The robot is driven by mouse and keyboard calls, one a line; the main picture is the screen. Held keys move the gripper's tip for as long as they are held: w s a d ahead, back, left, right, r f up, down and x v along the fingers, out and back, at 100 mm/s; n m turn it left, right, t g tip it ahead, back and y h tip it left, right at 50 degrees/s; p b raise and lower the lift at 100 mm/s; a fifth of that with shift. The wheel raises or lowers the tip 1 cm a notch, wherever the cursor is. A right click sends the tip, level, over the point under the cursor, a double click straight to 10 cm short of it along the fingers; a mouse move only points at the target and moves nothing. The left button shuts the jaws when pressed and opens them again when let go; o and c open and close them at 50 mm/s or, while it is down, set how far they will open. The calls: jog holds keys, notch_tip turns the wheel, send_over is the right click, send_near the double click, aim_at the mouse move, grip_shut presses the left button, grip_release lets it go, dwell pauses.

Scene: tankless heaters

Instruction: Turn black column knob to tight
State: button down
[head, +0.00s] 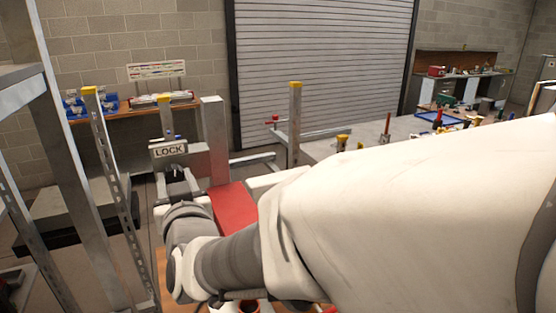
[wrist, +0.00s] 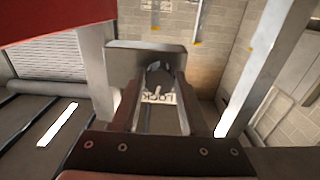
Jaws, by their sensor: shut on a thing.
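The black column knob (wrist: 158,74) is a dark round knob on a grey metal block (wrist: 120,60) in the wrist view. A light pointer-like mark shows on it. My gripper (wrist: 159,85) has one finger on each side of the knob and is shut on it. A white LOCK label (wrist: 158,98) appears upside down between the fingers. In the head view the LOCK label (head: 170,150) is upright on the grey bracket, and my gripper (head: 178,178) is just below it. The knob is hidden there by my gripper and wrist.
A red beam (head: 235,203) runs beside the grey column (head: 214,140), close to my wrist. Metal uprights (head: 110,190) stand at the left. A workbench (head: 365,135) with tools is behind my arm. A roller shutter (head: 320,65) closes the back wall.

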jog(key=shift+f, duration=0.1)
jog(key=m+b, duration=1)
jog(key=b, duration=0.1)
jog(key=shift+f+b, duration=0.1)
jog(key=shift+b, duration=0.3)
jog(key=m+b, duration=0.4)
jog(key=m, duration=0.1)
jog(key=m+b, duration=0.1)
jog(key=m, duration=0.2)
jog(key=m+b, duration=0.1)
jog(key=m, duration=0.1)
jog(key=shift+a+r+b, duration=0.1)
jog(key=shift+r+b, duration=0.15)
jog(key=shift+b, duration=0.1)
jog(key=shift+m, duration=0.3)
jog(key=shift+c, duration=2.2)
grip_release()
